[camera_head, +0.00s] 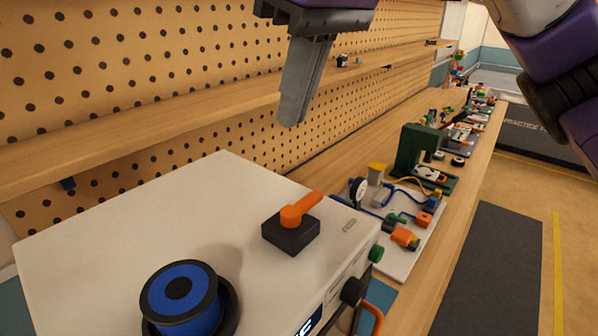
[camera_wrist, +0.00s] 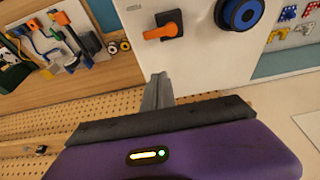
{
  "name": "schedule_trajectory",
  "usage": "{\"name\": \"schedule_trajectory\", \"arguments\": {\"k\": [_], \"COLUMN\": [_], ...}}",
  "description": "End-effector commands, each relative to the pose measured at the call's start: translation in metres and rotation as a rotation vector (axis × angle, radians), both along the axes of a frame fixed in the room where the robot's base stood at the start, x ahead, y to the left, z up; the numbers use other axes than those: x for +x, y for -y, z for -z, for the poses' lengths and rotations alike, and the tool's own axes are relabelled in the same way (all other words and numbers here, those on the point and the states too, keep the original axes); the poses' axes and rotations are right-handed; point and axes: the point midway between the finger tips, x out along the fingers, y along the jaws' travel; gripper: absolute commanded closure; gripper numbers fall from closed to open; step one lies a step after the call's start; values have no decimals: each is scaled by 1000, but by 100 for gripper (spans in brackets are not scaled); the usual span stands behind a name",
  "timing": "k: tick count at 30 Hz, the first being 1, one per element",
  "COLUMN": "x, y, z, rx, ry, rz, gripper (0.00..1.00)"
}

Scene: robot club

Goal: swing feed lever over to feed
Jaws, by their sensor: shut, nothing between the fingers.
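The feed lever (camera_head: 300,208) is an orange handle on a square black base, on top of a white machine (camera_head: 130,215). In the head view its free end points right and away from me. It also shows in the wrist view (camera_wrist: 163,31), with the handle pointing left. A label beside the base is too small to read. My gripper (camera_head: 291,122) is above and behind the lever in the head view, apart from it, fingers together and empty. In the wrist view my gripper (camera_wrist: 158,78) points at the machine's edge, below the lever.
A blue spool (camera_head: 180,298) stands on the machine's near part. A pegboard with a shelf (camera_head: 130,133) runs behind. To the right, a bench holds a board with wired parts (camera_head: 398,240) and a green device (camera_head: 415,150). The machine's top around the lever is clear.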

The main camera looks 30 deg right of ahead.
Motion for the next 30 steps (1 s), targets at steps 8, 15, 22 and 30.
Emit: {"name": "schedule_trajectory", "arguments": {"k": [8,15,22,30], "x": [7,22,20,-4], "y": [-2,-7,-5,1], "z": [23,67,92,94], "rx": [0,1,-1,0], "ry": [-2,-1,4,1], "rz": [0,0,0,-1], "gripper": [100,100,100,100]}}
